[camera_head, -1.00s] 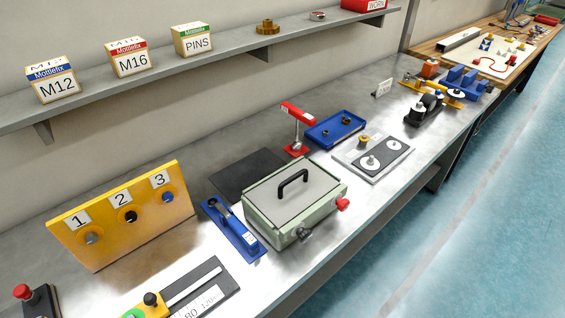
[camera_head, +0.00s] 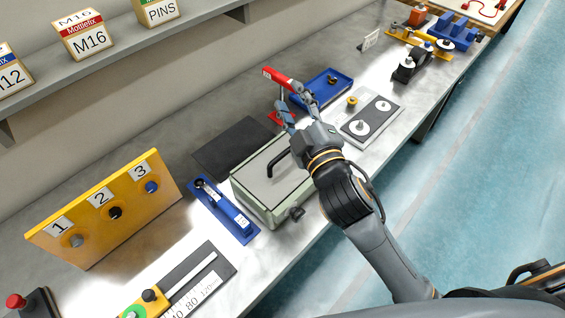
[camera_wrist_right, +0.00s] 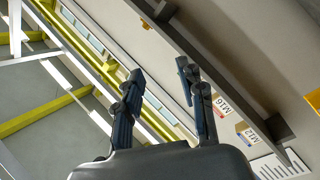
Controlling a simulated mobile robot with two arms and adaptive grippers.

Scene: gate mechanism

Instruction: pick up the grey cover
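The grey cover (camera_head: 258,187) lies on top of the pale green box (camera_head: 273,212), with a black arched handle (camera_head: 273,163) on it. My right arm hides the right part of the cover and box. My right gripper (camera_head: 293,102) is above and beyond the box, with its fingers pointing up toward the shelf side. In the right wrist view its two fingers (camera_wrist_right: 160,72) stand apart with nothing between them, and the cover is not seen there. My left gripper is not in view.
A red toggle clamp (camera_head: 278,76) and blue tray (camera_head: 328,86) are near my right gripper. A blue fixture (camera_head: 222,212) stands left of the box. A dark mat (camera_head: 235,147) lies behind. A yellow panel (camera_head: 105,215) stands at left; a shelf (camera_head: 115,65) runs above.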

